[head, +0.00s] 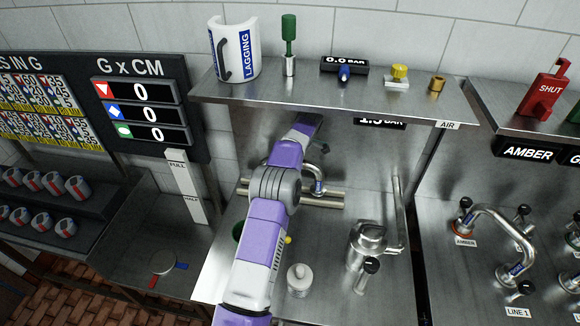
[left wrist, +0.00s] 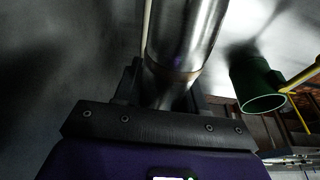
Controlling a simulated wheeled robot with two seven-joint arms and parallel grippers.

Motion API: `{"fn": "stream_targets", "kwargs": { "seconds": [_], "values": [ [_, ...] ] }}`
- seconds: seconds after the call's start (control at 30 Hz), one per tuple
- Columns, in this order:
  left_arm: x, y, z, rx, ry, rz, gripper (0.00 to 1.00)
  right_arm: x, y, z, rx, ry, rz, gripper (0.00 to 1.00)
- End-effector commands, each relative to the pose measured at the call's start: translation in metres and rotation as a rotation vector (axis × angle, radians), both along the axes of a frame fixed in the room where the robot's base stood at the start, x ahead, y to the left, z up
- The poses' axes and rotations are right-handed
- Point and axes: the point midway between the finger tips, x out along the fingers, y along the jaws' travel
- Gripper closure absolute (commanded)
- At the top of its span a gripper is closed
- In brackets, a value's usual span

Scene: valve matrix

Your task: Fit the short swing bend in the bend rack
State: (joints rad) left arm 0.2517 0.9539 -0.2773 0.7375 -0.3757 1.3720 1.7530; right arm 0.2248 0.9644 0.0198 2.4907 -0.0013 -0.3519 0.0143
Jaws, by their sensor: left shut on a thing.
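A curved steel bend with a blue label (head: 319,176) shows just right of my left arm in the head view, at the two horizontal steel rails of what looks like the bend rack (head: 335,201). My arm hides its left side, so I cannot tell whether it is seated. In the left wrist view my left gripper (left wrist: 165,92) is shut on a shiny steel tube (left wrist: 185,40), apparently this bend. The gripper's fingers are hidden in the head view. My right gripper is not in view.
A shelf (head: 290,95) overhangs the rails. Another bend (head: 500,222) is at the right.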

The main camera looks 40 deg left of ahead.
Motion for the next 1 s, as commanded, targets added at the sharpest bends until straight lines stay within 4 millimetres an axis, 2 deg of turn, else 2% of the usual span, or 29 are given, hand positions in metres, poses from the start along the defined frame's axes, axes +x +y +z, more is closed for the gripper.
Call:
{"fn": "stream_targets", "kwargs": {
  "seconds": [0.8,0.83,1.0],
  "values": [
    [0.0,0.0,-0.019,0.001,-0.002,0.0,1.0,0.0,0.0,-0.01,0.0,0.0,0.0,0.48],
    [0.0,0.0,-0.019,0.002,-0.003,0.0,0.58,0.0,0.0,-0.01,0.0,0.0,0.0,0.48],
    [0.0,0.0,-0.019,0.001,-0.002,0.0,0.32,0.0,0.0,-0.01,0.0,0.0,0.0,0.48]
  ]
}}
